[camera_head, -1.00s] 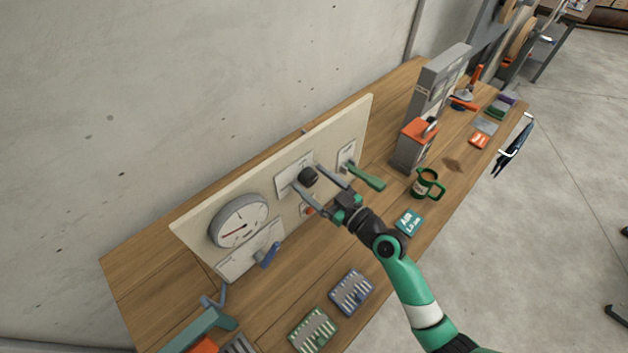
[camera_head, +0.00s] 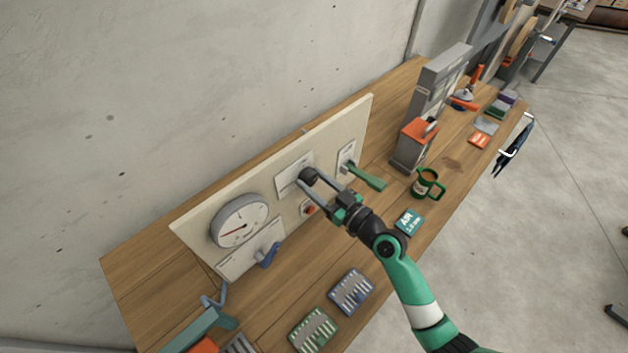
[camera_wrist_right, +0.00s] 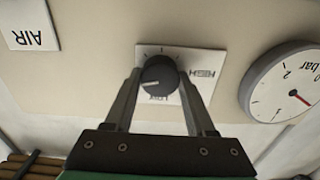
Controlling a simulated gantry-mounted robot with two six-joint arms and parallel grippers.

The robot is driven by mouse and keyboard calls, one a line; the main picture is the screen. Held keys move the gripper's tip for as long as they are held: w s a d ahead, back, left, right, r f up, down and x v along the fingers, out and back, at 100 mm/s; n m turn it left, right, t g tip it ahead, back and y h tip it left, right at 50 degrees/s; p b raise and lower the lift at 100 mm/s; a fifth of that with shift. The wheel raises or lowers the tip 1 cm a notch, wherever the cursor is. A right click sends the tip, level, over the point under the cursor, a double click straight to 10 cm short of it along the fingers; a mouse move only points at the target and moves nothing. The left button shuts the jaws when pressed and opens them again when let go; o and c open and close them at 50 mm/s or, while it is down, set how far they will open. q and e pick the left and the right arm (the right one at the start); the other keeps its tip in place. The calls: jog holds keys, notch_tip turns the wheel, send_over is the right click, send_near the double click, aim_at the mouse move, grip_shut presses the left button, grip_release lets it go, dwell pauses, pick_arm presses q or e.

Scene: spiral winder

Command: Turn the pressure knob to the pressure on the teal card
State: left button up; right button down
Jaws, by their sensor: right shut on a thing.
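The black pressure knob (camera_head: 308,175) sits on a white plate on the upright board. My right gripper (camera_head: 306,180) is shut on it, with one finger on each side. In the right wrist view the knob (camera_wrist_right: 158,76) shows between the fingers, its white mark pointing left in that picture, with LOW and HIGH printed around it. The round gauge (camera_head: 239,221) is left of the knob; its red needle points lower left. The gauge (camera_wrist_right: 285,85) is partly cut off in the wrist view. The teal card (camera_head: 409,221) lies on the bench and reads AIR, with a small line that looks like 1.0 bar.
A blue lever (camera_head: 268,255) and a green lever (camera_head: 366,177) stick out of the board beside the knob, and a red button (camera_head: 309,209) is below it. A green mug (camera_head: 427,184) and a blue rack (camera_head: 351,292) stand on the bench.

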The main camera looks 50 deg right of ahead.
jog(key=m, duration=0.3)
jog(key=m+p, duration=0.1)
jog(key=m, duration=0.6)
jog(key=shift+m+p, duration=0.7)
jog(key=shift+m, duration=1.4)
jog(key=shift+c, duration=1.2)
grip_release()
